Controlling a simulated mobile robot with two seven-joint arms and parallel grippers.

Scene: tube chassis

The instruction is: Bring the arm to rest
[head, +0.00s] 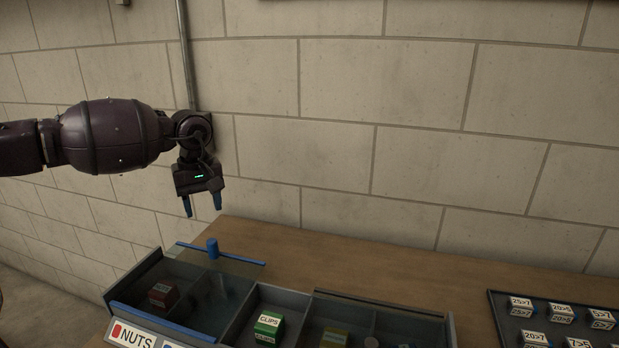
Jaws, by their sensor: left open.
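My left arm comes in from the left, held out level in front of the wall. Its left gripper (203,205) points down with two blue fingers apart and nothing between them. It hangs in the air above the far left edge of the table (345,262), over the back of a dark compartment box. My right gripper is not in view.
The compartment box has a clear lid with a blue knob (212,248) at left, a NUTS label (131,336), and a green CLIPS block (268,324). A dark tray (497,300) with several labelled blocks lies at right. A brick wall (330,130) stands behind.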

